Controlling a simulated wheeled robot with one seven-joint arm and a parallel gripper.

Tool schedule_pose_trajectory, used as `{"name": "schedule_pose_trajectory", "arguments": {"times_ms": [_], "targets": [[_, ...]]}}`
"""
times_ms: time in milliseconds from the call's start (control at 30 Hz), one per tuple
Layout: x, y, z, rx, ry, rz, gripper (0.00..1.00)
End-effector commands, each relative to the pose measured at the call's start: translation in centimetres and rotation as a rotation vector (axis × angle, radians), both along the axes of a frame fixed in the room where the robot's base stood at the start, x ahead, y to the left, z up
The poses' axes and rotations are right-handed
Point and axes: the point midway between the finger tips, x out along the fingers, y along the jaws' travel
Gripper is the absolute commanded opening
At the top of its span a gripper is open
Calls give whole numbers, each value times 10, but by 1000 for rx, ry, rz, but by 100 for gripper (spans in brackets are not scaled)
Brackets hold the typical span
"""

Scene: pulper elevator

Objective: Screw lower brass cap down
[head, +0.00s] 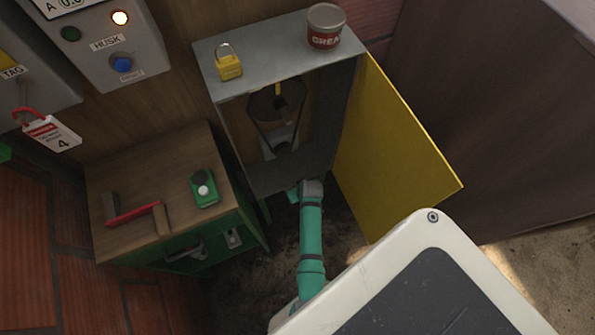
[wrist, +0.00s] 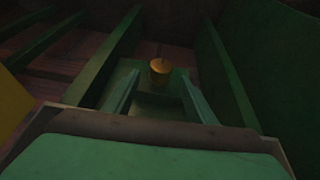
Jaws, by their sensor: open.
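A small round brass cap (wrist: 160,66) shows in the wrist view, on a green block or plate under the machine. My gripper (wrist: 159,78) is open, with one finger on each side of the view and the cap beyond, between the fingertips. I cannot tell how far the tips are from the cap; nothing is held. In the head view my teal arm reaches under the grey cabinet (head: 221,55), which hides the gripper and the cap.
Green beams (wrist: 103,58) and a green panel (wrist: 230,60) flank the space tightly in the dim wrist view. The yellow door (head: 390,150) hangs open to the right. A padlock (head: 229,66) and grease tin (head: 325,27) stand on the cabinet. A wooden-topped bench (head: 130,180) is left.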

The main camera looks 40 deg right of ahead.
Motion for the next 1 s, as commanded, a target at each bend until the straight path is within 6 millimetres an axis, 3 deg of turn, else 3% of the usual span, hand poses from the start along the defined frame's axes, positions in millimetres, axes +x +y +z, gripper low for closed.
{"name": "schedule_pose_trajectory", "arguments": {"times_ms": [300, 733, 900, 1000], "targets": [[13, -3, -31, 0, 1, 2, 51], [15, -4, -37, 0, 0, 1, 51], [15, -5, -37, 0, 0, 1, 10], [14, -4, -37, 1, 0, 1, 10]]}}
